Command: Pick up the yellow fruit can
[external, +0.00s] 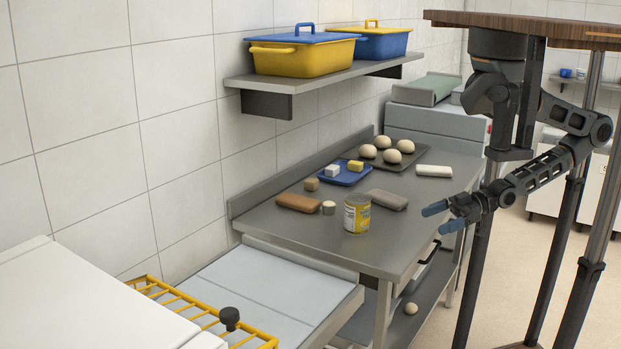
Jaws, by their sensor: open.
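The yellow fruit can (357,214) stands upright near the front edge of the steel table, with a pale and yellow label. My gripper (438,217) is open and empty to the right of the can, beside the table's right edge. There is a clear gap between its blue fingertips and the can.
On the steel table (388,255), a small pale cylinder (328,207), a brown block (298,202) and a grey-brown block (388,199) lie close around the can. Behind are a blue tray (345,181), a dark dough tray (402,163) and a wall shelf (290,84).

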